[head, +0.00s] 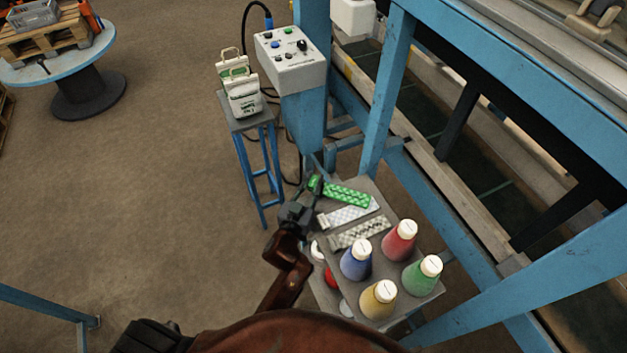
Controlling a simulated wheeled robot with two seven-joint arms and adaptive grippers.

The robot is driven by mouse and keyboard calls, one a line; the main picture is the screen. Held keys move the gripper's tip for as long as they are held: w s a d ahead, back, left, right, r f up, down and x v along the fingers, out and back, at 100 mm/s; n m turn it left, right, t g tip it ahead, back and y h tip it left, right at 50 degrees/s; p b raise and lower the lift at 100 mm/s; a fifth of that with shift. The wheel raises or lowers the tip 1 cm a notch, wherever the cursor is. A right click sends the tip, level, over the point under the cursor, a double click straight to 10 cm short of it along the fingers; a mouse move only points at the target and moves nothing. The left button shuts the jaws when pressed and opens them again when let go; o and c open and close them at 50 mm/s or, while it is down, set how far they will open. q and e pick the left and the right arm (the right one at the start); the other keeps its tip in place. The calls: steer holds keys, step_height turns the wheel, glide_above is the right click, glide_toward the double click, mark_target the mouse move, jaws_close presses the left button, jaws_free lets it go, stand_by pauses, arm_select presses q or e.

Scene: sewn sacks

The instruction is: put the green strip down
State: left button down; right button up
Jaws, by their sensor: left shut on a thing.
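The green strip (347,195) is at the far end of a small grey table (408,309), with a pale strip (349,214) and a grey patterned strip (359,233) nearer to me. My left gripper (312,190) is shut on the green strip's left end. I cannot tell whether the strip touches the table top or hangs just above it. My right gripper is not in view.
Blue (356,261), red (399,243), yellow (379,300) and green (422,276) bottles with white caps stand on the table's near part. A blue stand with small sacks (240,92) and a control box (291,58) are behind. Blue frame posts rise at right.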

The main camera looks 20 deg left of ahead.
arm_select(q)
steer(key=shift+f, duration=0.2)
steer(key=c, duration=1.7)
jaws_free()
steer(key=shift+s, duration=0.1)
steer(key=s, duration=1.1)
steer(key=shift+s+r, duration=0.3)
steer(key=shift+s, duration=0.1)
